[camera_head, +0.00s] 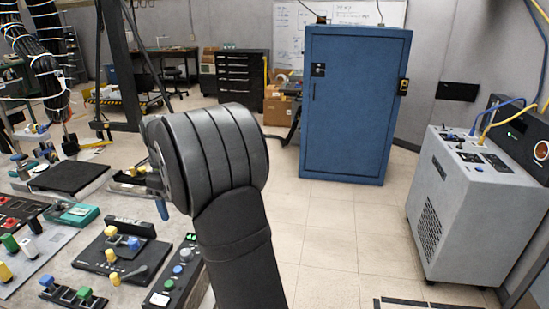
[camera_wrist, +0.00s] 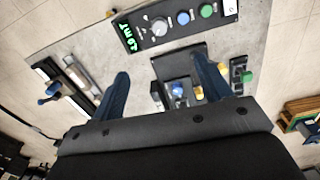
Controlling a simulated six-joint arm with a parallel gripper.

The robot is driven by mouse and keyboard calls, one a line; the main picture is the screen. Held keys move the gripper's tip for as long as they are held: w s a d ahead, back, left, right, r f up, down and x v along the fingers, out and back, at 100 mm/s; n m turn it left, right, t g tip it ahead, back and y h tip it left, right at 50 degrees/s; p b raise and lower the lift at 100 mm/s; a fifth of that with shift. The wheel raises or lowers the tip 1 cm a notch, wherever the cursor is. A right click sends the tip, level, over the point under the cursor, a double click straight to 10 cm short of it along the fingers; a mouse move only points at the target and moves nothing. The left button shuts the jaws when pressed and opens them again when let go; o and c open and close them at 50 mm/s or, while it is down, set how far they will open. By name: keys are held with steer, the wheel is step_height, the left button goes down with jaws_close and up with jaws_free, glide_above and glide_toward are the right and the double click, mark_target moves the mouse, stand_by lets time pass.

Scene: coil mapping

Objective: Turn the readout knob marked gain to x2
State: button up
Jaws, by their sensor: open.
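A black readout box (camera_wrist: 145,40) with a lit green display (camera_wrist: 125,37) lies at the top of the wrist view. It carries a round grey knob (camera_wrist: 159,26) with a pale mark, beside a blue button (camera_wrist: 183,18) and a green button (camera_wrist: 207,11). I cannot read the knob's label or setting. My gripper (camera_wrist: 160,64) is open and empty, its blue fingers wide apart above the bench, below the box in the picture. In the head view the readout box (camera_head: 168,285) is partly hidden by my arm; one blue finger shows.
A black panel with a blue knob (camera_wrist: 178,88) lies between and below my fingers in the wrist view. A slider-like device with a blue handle (camera_wrist: 53,88) is at left. In the head view, a teal instrument (camera_head: 73,214) and several coloured switches crowd the bench.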

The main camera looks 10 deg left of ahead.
steer(key=shift+f+m, duration=0.45)
steer(key=shift+m, duration=0.05)
steer(key=c, duration=0.3)
steer(key=m, duration=0.1)
glide_toward(185, 252)
step_height(185, 252, down, 9)
steer(key=shift+w+f, duration=0.1)
steer(key=shift+c, duration=0.2)
steer(key=shift+c, duration=0.2)
steer(key=c, duration=0.9)
